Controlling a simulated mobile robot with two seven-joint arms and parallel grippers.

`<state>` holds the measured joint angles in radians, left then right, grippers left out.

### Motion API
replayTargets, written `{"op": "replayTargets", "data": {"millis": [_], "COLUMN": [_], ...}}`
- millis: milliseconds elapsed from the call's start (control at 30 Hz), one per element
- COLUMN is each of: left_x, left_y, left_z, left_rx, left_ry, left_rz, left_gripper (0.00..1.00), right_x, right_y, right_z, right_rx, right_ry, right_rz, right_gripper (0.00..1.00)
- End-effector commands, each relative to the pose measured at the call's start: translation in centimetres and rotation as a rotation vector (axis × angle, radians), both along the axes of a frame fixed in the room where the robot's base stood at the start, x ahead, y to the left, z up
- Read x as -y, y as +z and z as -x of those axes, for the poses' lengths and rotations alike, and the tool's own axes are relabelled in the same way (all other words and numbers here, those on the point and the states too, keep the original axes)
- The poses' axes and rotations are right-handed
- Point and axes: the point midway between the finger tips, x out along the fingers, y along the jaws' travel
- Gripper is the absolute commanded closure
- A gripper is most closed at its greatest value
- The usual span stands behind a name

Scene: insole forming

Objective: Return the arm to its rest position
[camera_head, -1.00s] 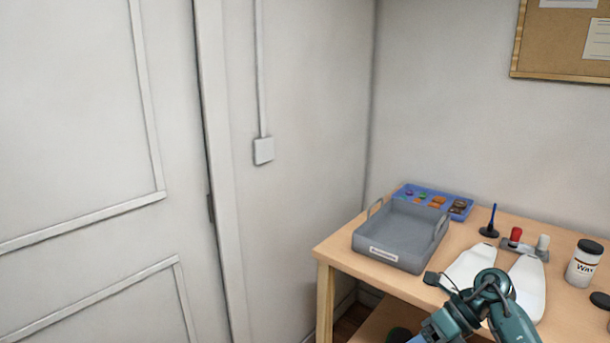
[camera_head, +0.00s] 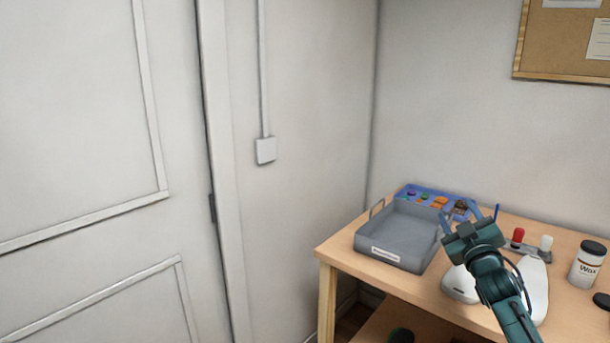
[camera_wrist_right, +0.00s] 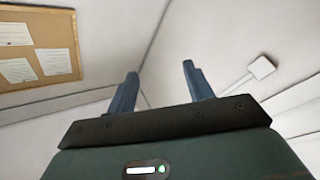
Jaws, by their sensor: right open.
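My right gripper (camera_head: 468,212) is over the wooden table in the head view, its arm coming in from the lower right. Its two blue fingers stand apart with nothing between them. In the right wrist view the open fingers (camera_wrist_right: 160,85) point toward bare wall. The gripper and arm hide part of the two white insole-shaped pieces (camera_head: 535,290) on the table. My left gripper is not in view.
A grey tray (camera_head: 392,257) with a label stands at the table's left, beside a blue organizer (camera_head: 428,196) with coloured items. A wax jar (camera_head: 587,264) and a holder with red and white knobs (camera_head: 518,237) stand to the right. Walls rise behind the wooden table (camera_head: 400,287).

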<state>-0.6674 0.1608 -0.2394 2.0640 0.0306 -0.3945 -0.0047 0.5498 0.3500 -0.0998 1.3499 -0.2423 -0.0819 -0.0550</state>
Motion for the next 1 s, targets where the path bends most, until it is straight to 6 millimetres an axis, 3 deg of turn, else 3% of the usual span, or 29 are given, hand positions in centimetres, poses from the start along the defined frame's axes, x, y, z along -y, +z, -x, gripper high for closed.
{"op": "replayTargets", "data": {"millis": [200,467,567,667,800,1000], "left_x": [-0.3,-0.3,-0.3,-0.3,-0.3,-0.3], "left_y": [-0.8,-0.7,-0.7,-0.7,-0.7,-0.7], "left_z": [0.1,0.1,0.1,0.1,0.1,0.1], "left_rx": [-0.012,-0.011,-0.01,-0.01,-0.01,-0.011], "left_ry": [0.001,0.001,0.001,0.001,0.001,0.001], "left_rz": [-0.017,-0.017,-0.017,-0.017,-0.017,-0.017], "left_gripper": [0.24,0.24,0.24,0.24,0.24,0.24], "right_x": [1.6,-3.9,-6.4,-9.3,-13.5,-17.8], "right_y": [-5.9,-15.9,-19.9,-24.1,-29.0,-31.8], "right_z": [-0.4,5.6,9.2,14.1,22.5,33.3], "right_rx": [-0.284,-0.423,-0.488,-0.566,-0.683,-0.82], "right_ry": [-0.055,0.015,0.046,0.083,0.132,0.17], "right_rz": [-0.343,-0.344,-0.356,-0.379,-0.433,-0.526], "right_gripper": [0.48,0.48,0.48,0.48,0.48,0.48]}}
